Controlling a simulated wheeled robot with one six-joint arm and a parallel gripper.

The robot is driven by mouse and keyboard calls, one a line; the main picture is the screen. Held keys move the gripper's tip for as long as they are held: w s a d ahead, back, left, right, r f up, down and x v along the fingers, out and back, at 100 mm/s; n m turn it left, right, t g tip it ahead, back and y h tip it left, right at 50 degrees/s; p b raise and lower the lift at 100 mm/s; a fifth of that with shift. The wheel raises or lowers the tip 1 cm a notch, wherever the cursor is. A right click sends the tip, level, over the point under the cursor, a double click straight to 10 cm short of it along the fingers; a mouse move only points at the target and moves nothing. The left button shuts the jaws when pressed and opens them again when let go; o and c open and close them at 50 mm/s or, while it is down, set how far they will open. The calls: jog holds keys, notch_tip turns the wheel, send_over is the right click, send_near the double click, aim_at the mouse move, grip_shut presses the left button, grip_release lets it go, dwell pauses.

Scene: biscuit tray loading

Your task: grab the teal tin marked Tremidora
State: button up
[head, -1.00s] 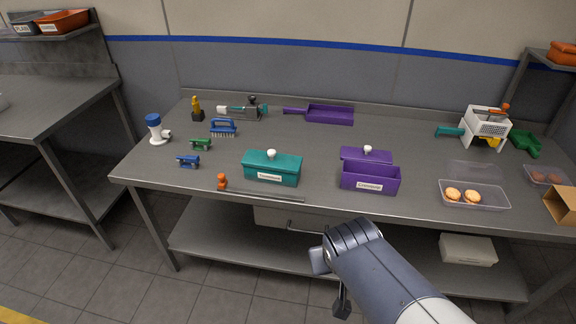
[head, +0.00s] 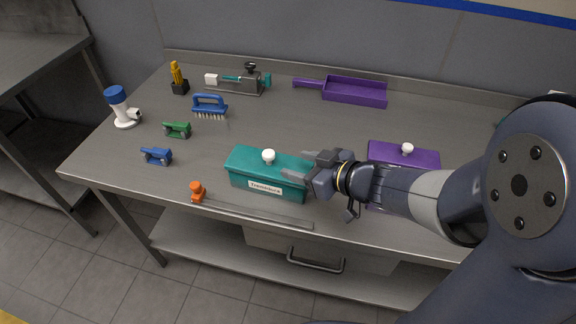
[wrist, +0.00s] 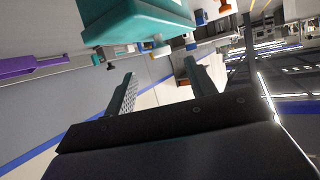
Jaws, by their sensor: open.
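The teal tin (head: 265,189) is a closed box with a lid and a white knob, standing on the steel table. Its white front label reads Tremidora. In the wrist view the teal tin (wrist: 140,18) shows at the top, beyond and to one side of the fingers. My gripper (head: 300,165) is open and empty at the tin's right end in the head view. Its fingers reach toward the tin; I cannot tell whether they touch it. In the wrist view the two fingers of my gripper (wrist: 160,90) stand wide apart with nothing between them.
A purple tin (head: 403,153) stands to the right, partly hidden by my arm. An orange-handled long tool (head: 255,213) lies along the front edge. Blue (head: 156,156) and green (head: 177,130) clips and a brush (head: 209,104) lie left. A purple scoop (head: 355,92) lies behind.

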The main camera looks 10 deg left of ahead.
aim_at(273, 156)
jog(key=b+x, duration=0.1)
jog(key=x, duration=0.4)
jog(key=shift+s, duration=0.15)
jog(key=x, duration=0.5)
jog(key=shift+w+a+r+b, duration=0.2)
jog(key=shift+w+a+b, duration=0.1)
jog(key=shift+a+b, duration=0.15)
jog(key=shift+c, duration=0.4)
grip_shut()
